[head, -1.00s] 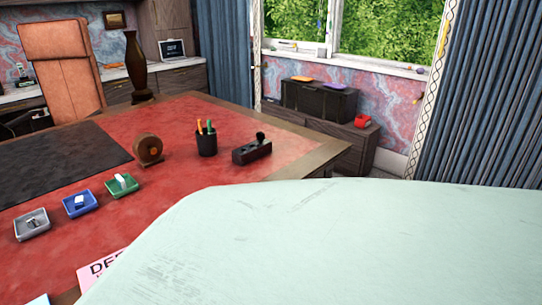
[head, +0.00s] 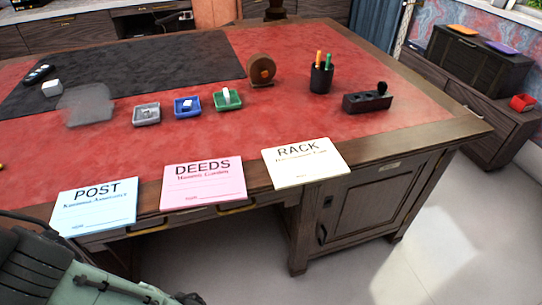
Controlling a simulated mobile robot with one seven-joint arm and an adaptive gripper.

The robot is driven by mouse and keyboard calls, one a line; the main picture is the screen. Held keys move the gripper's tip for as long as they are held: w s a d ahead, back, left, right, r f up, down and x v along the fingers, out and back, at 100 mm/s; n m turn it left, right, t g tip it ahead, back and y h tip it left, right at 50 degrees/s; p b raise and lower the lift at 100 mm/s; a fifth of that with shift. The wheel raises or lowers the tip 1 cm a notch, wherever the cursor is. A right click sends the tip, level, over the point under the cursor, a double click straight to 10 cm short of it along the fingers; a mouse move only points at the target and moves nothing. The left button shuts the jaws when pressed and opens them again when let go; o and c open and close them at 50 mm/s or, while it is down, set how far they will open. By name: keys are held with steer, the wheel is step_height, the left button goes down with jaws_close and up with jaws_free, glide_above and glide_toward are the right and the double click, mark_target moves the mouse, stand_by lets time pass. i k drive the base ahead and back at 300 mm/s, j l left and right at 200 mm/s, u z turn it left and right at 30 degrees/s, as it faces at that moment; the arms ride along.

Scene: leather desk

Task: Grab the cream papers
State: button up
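A cream paper (head: 305,162) lettered RACK lies at the front right edge of the red leather desk, partly over the wooden border. It looks flat; I cannot tell whether it is one sheet or several. A pink paper (head: 203,183) lettered DEEDS and a pale blue paper (head: 95,205) lettered POST lie to its left along the same edge. Part of my pale green and black arm shows at the lower left. I cannot make out my gripper in the head view.
Grey (head: 146,114), blue (head: 187,107) and green (head: 227,98) trays hold small white items. Behind are a round brown object (head: 261,69), a pen cup (head: 321,77) and a dark block (head: 367,102). A blurred grey shape (head: 88,106) is at left. Red leather around the cream paper is clear.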

mark_target(301, 164)
steer(key=z, duration=0.3)
steer(key=k+l+u, duration=0.2)
steer(key=l, duration=1.4)
steer(key=i+l, duration=0.05)
steer(key=i, duration=0.05)
